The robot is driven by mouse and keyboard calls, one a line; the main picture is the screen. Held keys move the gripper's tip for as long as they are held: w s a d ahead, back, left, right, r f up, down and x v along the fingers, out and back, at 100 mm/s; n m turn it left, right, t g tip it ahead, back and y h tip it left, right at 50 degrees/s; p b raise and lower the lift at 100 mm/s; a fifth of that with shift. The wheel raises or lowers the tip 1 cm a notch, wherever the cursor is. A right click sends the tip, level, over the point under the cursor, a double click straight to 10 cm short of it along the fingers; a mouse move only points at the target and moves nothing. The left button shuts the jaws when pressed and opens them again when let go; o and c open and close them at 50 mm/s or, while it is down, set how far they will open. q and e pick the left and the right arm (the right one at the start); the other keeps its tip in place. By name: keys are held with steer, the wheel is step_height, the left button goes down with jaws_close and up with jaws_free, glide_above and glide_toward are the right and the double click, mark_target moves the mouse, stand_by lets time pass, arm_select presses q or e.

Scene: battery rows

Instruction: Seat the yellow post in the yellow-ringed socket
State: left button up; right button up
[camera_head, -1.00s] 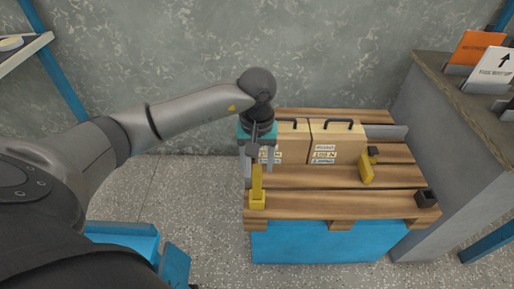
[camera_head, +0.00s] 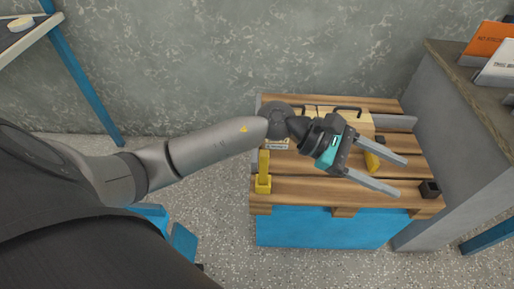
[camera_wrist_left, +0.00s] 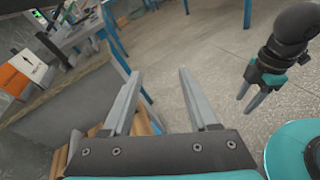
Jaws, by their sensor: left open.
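A yellow post (camera_head: 263,162) stands upright in a yellow square base (camera_head: 263,185) at the pallet's front left corner in the head view. A second yellow piece (camera_head: 372,161) is on the right part of the pallet, partly hidden behind my left gripper; I cannot tell whether it is a post or a socket. My left gripper (camera_head: 400,178) is open and empty above the pallet's right side, well away from the upright post. Its spread fingers (camera_wrist_left: 158,74) show nothing between them in the wrist view. My right gripper (camera_wrist_left: 248,100) appears there too, with its fingers apart.
A black block (camera_head: 430,189) sits at the pallet's front right corner. Cardboard boxes with dark handles (camera_head: 347,115) stand at the back of the wooden pallet (camera_head: 310,190). A grey counter (camera_head: 480,120) with orange and white signs borders the right.

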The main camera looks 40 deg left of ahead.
arm_select(q)
steer(key=w+a+r+n+t+y, duration=0.1)
steer(key=w+a+r+n+t, duration=0.2)
steer(key=n+t, duration=0.6)
steer(key=w+a+r+n+t+y, duration=0.1)
steer(key=w+a+r+n+t, duration=0.2)
steer(key=n, duration=0.9)
steer(key=w+a+f+n+t+y, duration=0.25)
steer(key=a+f+n+y, duration=0.45)
steer(key=n, duration=0.5)
steer(key=s+a+f+n+g+y, duration=0.3)
steer(key=f+n, duration=0.3)
steer(key=s+a+f+n+g+y, duration=0.2)
steer(key=s+f+n+g+y, duration=0.15)
steer(key=f+n, duration=0.3)
steer(key=s+f+n+g, duration=0.3)
steer(key=s+f, duration=0.3)
steer(key=s, duration=0.2)
steer(key=s+d+f+n+g, duration=0.1)
steer(key=s+f+n+g, duration=0.3)
steer(key=s, duration=0.5)
steer(key=shift+f+g+h, duration=0.3)
steer(key=shift+f+h, duration=0.15)
steer(key=shift+f, duration=0.4)
steer(key=shift+d, duration=0.1)
steer(key=shift+w, duration=0.1)
